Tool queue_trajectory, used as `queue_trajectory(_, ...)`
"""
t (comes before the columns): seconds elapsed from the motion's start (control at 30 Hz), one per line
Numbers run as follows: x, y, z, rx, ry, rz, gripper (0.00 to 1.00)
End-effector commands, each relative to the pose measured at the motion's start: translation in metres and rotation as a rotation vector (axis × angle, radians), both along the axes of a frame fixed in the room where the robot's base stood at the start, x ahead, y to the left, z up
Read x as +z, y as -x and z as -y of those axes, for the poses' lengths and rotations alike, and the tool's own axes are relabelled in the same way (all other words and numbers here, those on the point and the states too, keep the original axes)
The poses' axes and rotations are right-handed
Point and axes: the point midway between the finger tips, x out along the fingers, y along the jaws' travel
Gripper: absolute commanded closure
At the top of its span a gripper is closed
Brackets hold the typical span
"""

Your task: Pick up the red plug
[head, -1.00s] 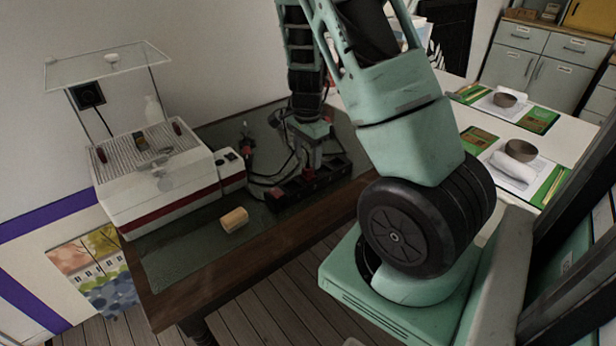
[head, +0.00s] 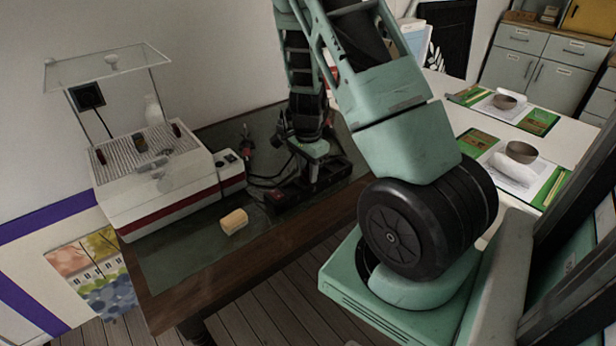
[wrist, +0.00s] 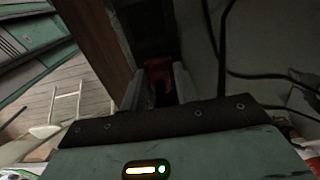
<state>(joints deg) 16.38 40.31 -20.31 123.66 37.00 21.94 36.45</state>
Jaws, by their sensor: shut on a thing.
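My gripper (head: 313,177) is low over the black power strip (head: 284,197) on the dark table mat. In the wrist view, a red plug (wrist: 160,87) shows in shadow between the two grey fingers of my gripper (wrist: 160,94), which are shut on it. The plug is at the strip; whether it is still seated in a socket cannot be told. In the head view my gripper and wrist hide the held plug.
A white machine (head: 165,180) with a red stripe stands left of the strip, a yellow sponge-like block (head: 234,221) in front. Black cables (head: 262,180) lie behind the strip. The wooden table edge (head: 215,282) is near. A white table with bowls is at right.

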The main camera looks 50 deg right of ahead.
Motion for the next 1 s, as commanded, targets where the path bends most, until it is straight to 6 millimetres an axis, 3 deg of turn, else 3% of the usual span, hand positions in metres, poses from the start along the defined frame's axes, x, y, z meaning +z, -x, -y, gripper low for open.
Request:
queue_trajectory(0.23,0.009,-0.001,0.000,0.002,0.001,0.002,1.00)
queue_trajectory(0.6,0.078,-0.001,0.000,0.003,0.003,0.003,1.00)
queue_trajectory(1.0,0.113,0.000,0.000,0.000,0.001,0.000,1.00)
